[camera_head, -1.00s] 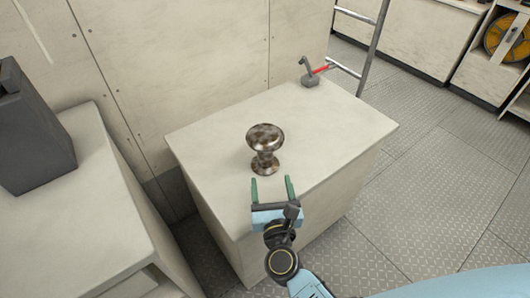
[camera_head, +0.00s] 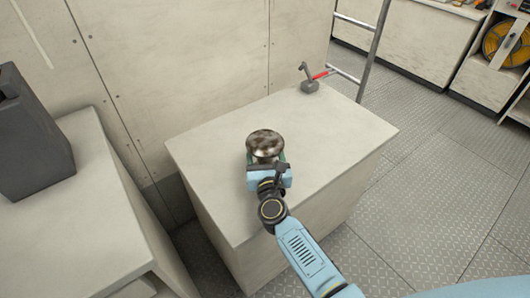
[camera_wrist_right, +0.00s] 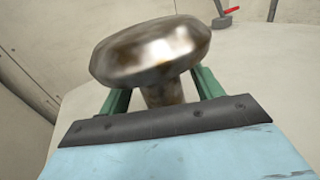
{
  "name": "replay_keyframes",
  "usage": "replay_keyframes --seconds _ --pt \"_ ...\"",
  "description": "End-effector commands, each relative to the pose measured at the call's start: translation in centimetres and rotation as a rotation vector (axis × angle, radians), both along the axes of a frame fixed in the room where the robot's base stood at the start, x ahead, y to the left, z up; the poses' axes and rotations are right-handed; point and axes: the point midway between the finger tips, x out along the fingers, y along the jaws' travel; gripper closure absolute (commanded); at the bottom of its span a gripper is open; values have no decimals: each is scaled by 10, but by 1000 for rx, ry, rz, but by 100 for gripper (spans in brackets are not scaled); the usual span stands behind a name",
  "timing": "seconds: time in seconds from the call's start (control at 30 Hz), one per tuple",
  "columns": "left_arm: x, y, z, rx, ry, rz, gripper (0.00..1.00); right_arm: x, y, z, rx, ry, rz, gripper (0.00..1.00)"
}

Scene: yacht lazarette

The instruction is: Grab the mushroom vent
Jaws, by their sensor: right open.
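The mushroom vent (camera_head: 265,143) is a mottled brown-grey metal piece with a wide round cap on a narrower stem. It stands upright on the pale box top. My right gripper (camera_head: 267,160) is at the vent, its green fingers low under the cap. In the right wrist view the vent's cap (camera_wrist_right: 150,50) fills the upper middle and its stem sits between the two open green fingers (camera_wrist_right: 162,88). The cap hides parts of the fingers, and the gripper hides the stem's foot. My left gripper is not in view.
The pale box top (camera_head: 330,130) is mostly clear. A grey item with a red handle (camera_head: 310,84) stands at its far corner, near a metal ladder (camera_head: 372,50). A dark grey container (camera_head: 30,135) stands on the left cabinet (camera_head: 80,220). A wall rises behind.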

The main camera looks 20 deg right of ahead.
Motion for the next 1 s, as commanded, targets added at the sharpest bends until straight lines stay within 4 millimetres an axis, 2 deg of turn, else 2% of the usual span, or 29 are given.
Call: replay_keyframes --seconds 0.17,0.6,1.0 --pt "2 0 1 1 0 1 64 0 0 0 0 1 0 35" --pt "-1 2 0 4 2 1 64 0 0 0 -1 0 0 91" --pt "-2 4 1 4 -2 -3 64 0 0 5 1 -2 0 91"
